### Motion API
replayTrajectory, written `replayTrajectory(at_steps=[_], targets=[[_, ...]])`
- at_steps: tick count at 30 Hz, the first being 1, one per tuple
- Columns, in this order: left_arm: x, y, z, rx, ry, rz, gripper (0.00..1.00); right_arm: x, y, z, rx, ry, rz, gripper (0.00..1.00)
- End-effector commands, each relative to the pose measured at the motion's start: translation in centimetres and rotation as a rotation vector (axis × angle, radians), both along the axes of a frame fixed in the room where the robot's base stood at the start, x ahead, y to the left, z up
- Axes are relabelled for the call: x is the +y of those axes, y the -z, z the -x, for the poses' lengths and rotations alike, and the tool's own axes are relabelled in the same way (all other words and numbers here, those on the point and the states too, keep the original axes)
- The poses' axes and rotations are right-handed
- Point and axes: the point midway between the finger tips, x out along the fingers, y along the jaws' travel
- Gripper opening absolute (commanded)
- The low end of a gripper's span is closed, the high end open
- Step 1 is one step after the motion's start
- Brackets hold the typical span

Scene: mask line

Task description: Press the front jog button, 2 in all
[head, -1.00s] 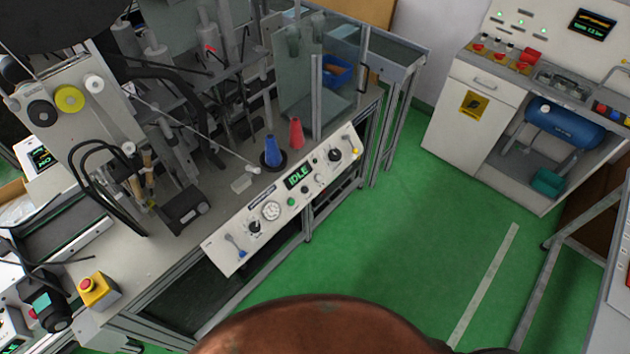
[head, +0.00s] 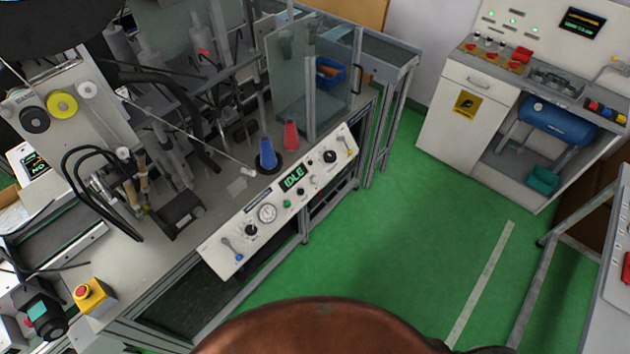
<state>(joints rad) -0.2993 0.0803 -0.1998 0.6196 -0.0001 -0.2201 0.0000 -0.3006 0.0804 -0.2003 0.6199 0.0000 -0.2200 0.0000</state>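The white control panel (head: 217,254) runs along the front edge of the machine bench in the head view. Its dark display (head: 293,178) reads IDLE in green. A green button (head: 287,205) and a dark button (head: 301,190) sit near the display, beside a round gauge (head: 267,213). Black knobs (head: 330,157) and small levers are at both ends of the panel. I cannot read the labels, so I cannot tell which button is the front jog button. Neither of my grippers is in view.
A yellow box with a red emergency button (head: 92,295) is at lower left. A white cabinet (head: 466,110) stands at upper right.

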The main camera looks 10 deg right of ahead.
Motion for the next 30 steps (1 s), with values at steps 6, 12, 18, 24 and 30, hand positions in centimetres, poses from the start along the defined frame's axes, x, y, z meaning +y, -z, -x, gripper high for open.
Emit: replayTrajectory(at_steps=[6,12,18,24,30], targets=[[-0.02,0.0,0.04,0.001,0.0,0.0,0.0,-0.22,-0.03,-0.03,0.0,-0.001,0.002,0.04],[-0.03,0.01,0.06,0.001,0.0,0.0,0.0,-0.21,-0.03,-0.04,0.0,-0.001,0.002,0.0],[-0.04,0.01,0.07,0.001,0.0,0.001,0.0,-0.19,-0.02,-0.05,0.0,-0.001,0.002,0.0],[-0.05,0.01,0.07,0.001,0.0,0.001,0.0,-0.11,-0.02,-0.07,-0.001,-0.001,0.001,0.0],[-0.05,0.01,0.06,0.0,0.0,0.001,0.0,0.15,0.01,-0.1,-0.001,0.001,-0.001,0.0]])
